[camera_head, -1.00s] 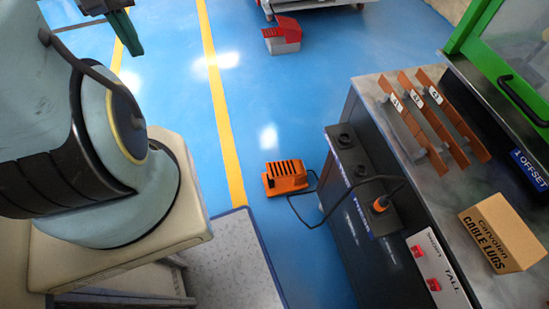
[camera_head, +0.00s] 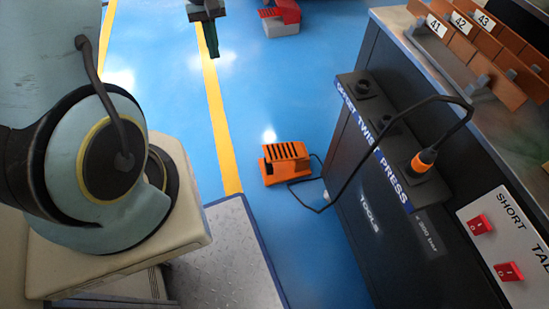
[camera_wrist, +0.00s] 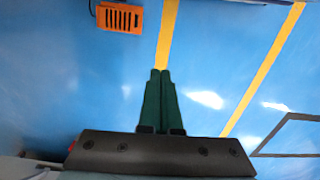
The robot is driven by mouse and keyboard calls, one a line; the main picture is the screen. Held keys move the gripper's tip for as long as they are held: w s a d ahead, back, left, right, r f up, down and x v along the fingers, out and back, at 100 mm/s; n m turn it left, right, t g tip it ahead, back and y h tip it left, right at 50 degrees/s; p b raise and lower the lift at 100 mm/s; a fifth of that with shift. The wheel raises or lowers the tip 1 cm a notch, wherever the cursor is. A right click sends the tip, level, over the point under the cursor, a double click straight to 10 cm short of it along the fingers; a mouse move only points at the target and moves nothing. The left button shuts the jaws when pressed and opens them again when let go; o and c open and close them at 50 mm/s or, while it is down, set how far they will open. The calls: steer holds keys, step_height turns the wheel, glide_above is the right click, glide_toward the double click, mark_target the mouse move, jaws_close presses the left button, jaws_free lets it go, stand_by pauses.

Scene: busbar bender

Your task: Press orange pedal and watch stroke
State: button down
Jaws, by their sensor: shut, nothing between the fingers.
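The orange pedal (camera_head: 285,163) sits on the blue floor beside the yellow line, with dark slots on its top. Its black cable runs to an orange plug (camera_head: 424,160) in the socket by the PRESS label. My gripper (camera_head: 214,54) hangs over the yellow line beyond the pedal, its dark green fingers pointing down. In the wrist view its fingers (camera_wrist: 160,72) are together and empty. There the pedal (camera_wrist: 120,17) lies at the top, left of the fingertips and apart from them.
A dark cabinet (camera_head: 420,260) with red switches (camera_head: 480,225) stands at right. Numbered brown bars (camera_head: 470,35) rest on its top. A red and grey pedal (camera_head: 280,17) is at the back. A grey platform (camera_head: 235,250) is in front. The floor around the orange pedal is mostly clear.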

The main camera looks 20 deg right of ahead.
steer(key=d+f+y+b, duration=0.1)
steer(key=d+f+b, duration=0.3)
steer(key=f, duration=0.4)
steer(key=d+f+b, duration=0.3)
steer(key=d+f, duration=0.1)
steer(key=f, duration=0.5)
steer(key=y+b, duration=0.1)
steer(key=b, duration=0.8)
glide_above(273, 152)
steer(key=d, duration=0.3)
step_height(273, 152, down, 16)
steer(key=shift+s+d+f+m, duration=0.2)
steer(key=shift+d+f+m, duration=0.1)
steer(key=shift+m, duration=0.1)
steer(key=a+f+b, duration=0.1)
steer(key=f, duration=0.3)
steer(key=a+f+b, duration=0.1)
steer(key=f+b, duration=0.1)
steer(key=f, duration=0.3)
steer(key=a+f+b, duration=0.1)
steer(key=f, duration=0.3)
steer(key=shift+w+f+b, duration=0.2)
steer(key=shift+f+b, duration=0.1)
steer(key=shift+b, duration=0.05)
